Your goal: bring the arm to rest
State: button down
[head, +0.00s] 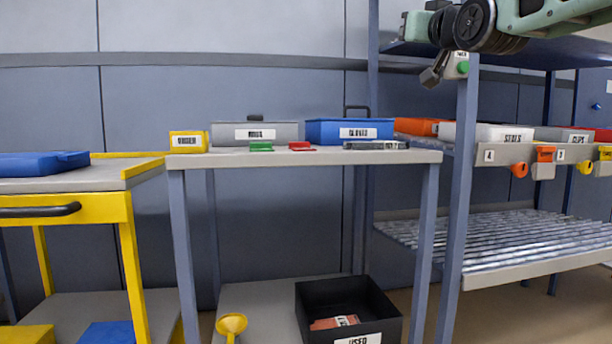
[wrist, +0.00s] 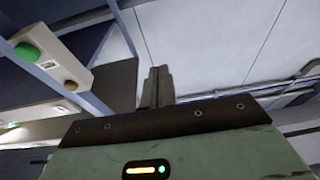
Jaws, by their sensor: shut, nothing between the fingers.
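My gripper (head: 435,72) shows at the upper right of the head view, at the end of my green arm, in front of the rack's upper part. It is shut and empty. In the wrist view its shut fingers (wrist: 158,86) rise past the dark edge of the green gripper body, with wall panels behind. A small box with a green button (head: 462,67) is on the rack post, just right of my gripper. The same green button (wrist: 27,51) shows at the upper left of the wrist view.
A grey table (head: 300,157) carries a yellow box (head: 188,142), a grey case (head: 228,133) and a blue case (head: 350,131). Below is a black bin (head: 300,310) and a yellow funnel (head: 231,324). A yellow cart (head: 122,175) stands left; the rack post (head: 461,190) stands right.

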jog(key=s+a+f+n+g+p, duration=0.1)
jog(key=s+a+f+g, duration=0.3)
jog(key=f, duration=0.6)
jog(key=s+a+f+n+g, duration=0.1)
jog(key=s+a+f+g, duration=0.3)
jog(key=f, duration=0.7)
jog(key=s+a+f+n+g+p, duration=0.1)
jog(key=s+a+f+g, duration=0.3)
jog(key=f, duration=0.6)
jog(key=s+d+f+n+g+h, duration=0.1)
jog(key=s+d+f+g, duration=0.15)
jog(key=s+f, duration=0.5)
jog(key=s+d+f+g+h+p, duration=0.1)
jog(key=s+f+g+h, duration=0.3)
jog(key=s, duration=0.7)
jog(key=s+d+f+n+g+y, duration=0.1)
jog(key=s+d+f+g, duration=0.1)
jog(key=s+f, duration=0.7)
notch_tip(320, 180, up, 39)
jog(key=p, duration=3.8)
jog(key=shift+s+r, duration=0.15)
jog(key=shift+s, duration=0.25)
jog(key=shift+d, duration=0.1)
